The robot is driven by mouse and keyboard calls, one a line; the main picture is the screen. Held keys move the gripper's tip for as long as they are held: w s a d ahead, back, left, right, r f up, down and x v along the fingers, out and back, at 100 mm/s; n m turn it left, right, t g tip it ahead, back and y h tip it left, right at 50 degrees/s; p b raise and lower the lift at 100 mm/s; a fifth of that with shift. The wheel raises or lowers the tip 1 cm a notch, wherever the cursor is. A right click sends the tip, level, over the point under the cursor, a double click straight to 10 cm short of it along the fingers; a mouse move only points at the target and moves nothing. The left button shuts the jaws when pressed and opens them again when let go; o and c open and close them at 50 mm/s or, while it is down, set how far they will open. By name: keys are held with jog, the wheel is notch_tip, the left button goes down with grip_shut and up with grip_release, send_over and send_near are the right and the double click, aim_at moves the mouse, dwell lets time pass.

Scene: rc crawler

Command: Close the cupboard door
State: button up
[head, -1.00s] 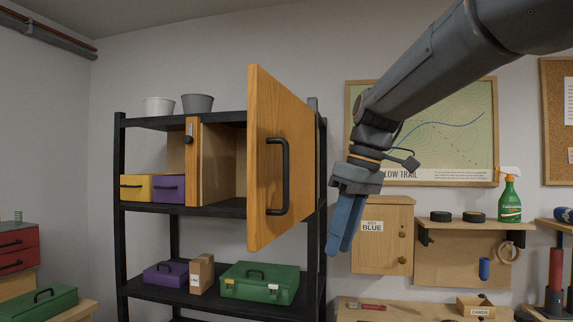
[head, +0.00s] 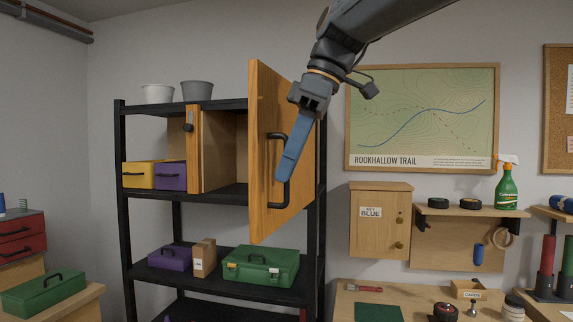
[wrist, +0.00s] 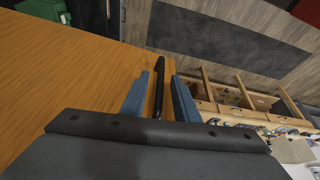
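The wooden cupboard (head: 222,152) stands on the upper level of a black shelf rack. Its door (head: 262,215) stands wide open, swung out towards me, with a black bar handle (head: 286,193) on the face to the right. My gripper (head: 283,178) is in front of that face, its blue fingers over the handle and hiding part of it. In the wrist view, the handle (wrist: 158,92) runs between the two fingers (wrist: 167,70), which are apart with gaps showing. The door's wood face (wrist: 75,75) fills the left side there. Whether a finger touches the handle is unclear.
The black shelf rack (head: 122,215) also holds yellow and purple boxes (head: 155,175) left of the cupboard and a green case (head: 260,267) below. A small wall cabinet (head: 380,222) hangs to the right, above a workbench with loose items. Free air lies right of the door.

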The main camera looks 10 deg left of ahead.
jog(key=shift+a+f, duration=0.2)
jog(key=shift+f, duration=0.35)
grip_shut()
